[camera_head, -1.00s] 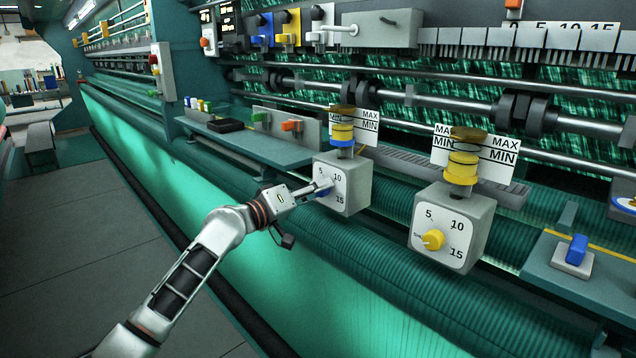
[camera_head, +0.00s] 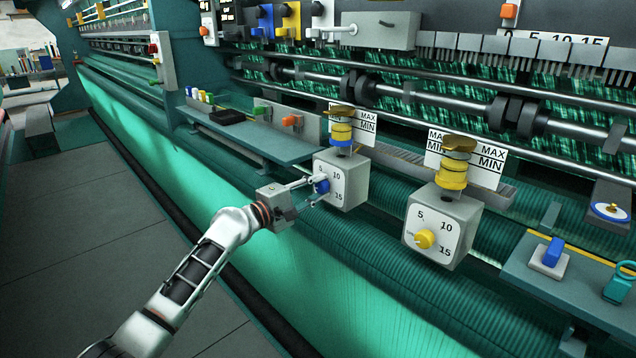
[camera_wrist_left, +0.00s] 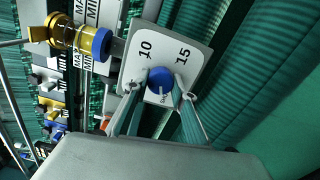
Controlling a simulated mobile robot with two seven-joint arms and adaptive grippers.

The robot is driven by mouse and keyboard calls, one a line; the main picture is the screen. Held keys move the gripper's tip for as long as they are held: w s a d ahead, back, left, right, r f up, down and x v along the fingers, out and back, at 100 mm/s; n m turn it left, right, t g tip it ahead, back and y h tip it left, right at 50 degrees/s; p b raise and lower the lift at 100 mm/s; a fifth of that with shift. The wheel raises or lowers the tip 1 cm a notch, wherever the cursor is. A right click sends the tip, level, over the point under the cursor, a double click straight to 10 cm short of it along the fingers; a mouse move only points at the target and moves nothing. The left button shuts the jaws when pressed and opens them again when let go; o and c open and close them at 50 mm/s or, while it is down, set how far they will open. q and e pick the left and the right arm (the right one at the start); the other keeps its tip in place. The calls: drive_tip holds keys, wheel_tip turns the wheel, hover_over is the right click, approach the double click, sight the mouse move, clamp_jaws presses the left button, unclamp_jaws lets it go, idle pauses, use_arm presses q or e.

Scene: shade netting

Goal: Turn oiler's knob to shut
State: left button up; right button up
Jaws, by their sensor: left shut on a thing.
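The oiler with the blue knob is a grey box (camera_head: 350,178) with a white dial face marked 5, 10 and 15. A yellow-and-blue reservoir (camera_head: 341,133) stands on top. My left gripper (camera_head: 311,193) reaches it from the left, its fingers around the blue knob (camera_head: 323,186). In the left wrist view, my left gripper (camera_wrist_left: 162,90) has one finger on each side of the blue knob (camera_wrist_left: 160,79), shut on it. A white line on the knob points down toward small lettering, hard to read. The 5 is hidden there. My right gripper is not in view.
A second oiler (camera_head: 445,228) with a yellow knob (camera_head: 425,239) stands to the right. A blue switch (camera_head: 552,251) sits on the panel at the lower right. A teal shelf (camera_head: 250,142) lies behind my left arm. The grey floor at left is clear.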

use_arm(q)
drive_tip(key=shift+n+p, duration=0.3)
drive_tip(key=shift+n, duration=0.3)
drive_tip(key=o, duration=1.1)
drive_tip(key=v, duration=1.2)
